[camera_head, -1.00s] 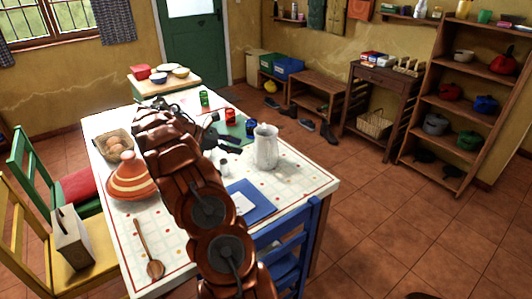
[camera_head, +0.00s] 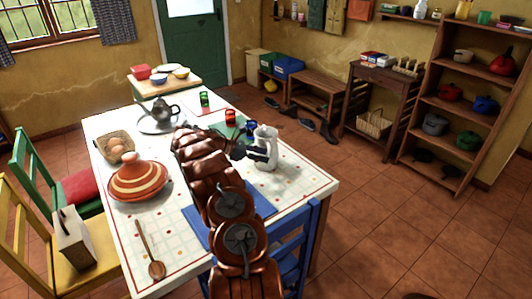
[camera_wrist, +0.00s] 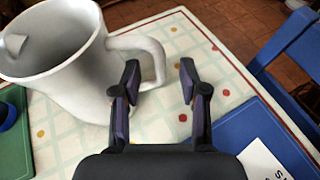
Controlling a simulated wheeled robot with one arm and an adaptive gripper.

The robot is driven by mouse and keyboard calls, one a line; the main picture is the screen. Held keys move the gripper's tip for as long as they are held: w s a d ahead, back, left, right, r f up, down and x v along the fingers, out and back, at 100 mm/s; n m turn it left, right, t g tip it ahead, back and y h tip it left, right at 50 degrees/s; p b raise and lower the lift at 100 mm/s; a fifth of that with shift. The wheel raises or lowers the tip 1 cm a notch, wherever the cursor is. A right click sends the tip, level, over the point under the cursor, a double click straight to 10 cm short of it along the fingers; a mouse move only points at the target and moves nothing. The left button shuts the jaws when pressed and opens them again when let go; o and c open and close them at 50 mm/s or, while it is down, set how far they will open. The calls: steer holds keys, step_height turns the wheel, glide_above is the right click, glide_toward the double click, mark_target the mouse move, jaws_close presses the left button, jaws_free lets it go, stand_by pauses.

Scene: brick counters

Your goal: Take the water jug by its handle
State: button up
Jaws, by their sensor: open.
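The water jug (camera_head: 267,140) is pale grey-white and stands upright on the table's right side. In the wrist view the jug (camera_wrist: 62,60) fills the upper left. Its handle (camera_wrist: 152,50) arches out to the right. My gripper (camera_wrist: 160,74) is open. The handle's outer part lies between the two fingertips in the picture, with the left finger seen against the handle's loop. I see no clear contact. In the head view my gripper (camera_head: 256,153) is at the jug's left side and hides the handle.
The white table (camera_head: 125,215) also carries a striped tagine (camera_head: 138,182), an egg basket (camera_head: 115,148), a wooden spoon (camera_head: 150,252), a teapot (camera_head: 160,110) and coloured glasses. A blue chair (camera_wrist: 295,60) is at the table's near right edge.

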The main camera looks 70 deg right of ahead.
mark_target(270, 165)
steer(key=shift+p+x, duration=0.5)
steer(key=shift+x, duration=1.25)
steer(key=shift+f, duration=0.1)
jaws_close()
